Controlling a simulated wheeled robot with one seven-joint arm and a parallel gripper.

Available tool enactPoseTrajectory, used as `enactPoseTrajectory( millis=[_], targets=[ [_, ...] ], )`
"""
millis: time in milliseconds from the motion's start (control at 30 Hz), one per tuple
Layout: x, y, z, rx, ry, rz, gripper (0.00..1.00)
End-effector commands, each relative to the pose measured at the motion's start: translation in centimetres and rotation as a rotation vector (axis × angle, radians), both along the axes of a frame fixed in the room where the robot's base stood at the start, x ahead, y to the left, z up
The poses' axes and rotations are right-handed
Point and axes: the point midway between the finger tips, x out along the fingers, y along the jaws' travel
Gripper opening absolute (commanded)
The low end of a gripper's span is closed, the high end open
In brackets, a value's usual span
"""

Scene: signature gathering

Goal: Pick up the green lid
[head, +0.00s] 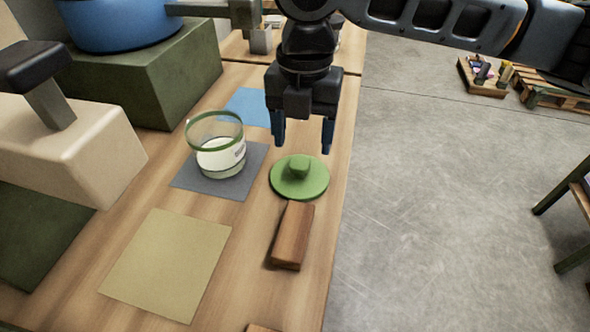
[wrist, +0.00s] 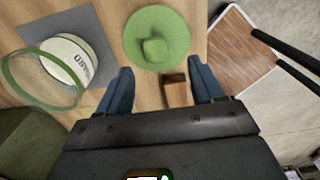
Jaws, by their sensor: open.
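The green lid (head: 299,178) is a round disc with a raised knob, lying on the wooden table near its right edge. It also shows in the wrist view (wrist: 157,38), at the top middle, with its knob facing the camera. My gripper (head: 303,147) is open and empty above the lid's far side in the head view. In the wrist view the two blue fingers (wrist: 160,85) point towards the lid, one on each side of its lower edge and apart from it. A clear jar with a green rim (head: 217,148) stands left of the lid on a grey mat.
A wooden block (head: 292,236) lies just in front of the lid. A tan sheet (head: 167,262) lies at front left, and a blue mat (head: 247,107) lies behind the jar. A green box (head: 150,75) stands at back left.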

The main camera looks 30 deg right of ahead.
Motion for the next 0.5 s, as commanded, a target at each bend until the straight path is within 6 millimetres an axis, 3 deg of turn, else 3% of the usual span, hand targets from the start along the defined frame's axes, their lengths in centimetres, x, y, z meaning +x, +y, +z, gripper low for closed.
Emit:
enactPoseTrajectory(
  millis=[300,500],
  targets=[
    [0.6,0.1,-4.0,0.003,0.000,-0.001,0.67],
    [0.7,0.0,-5.4,0.005,-0.005,-0.002,0.67]
  ],
)
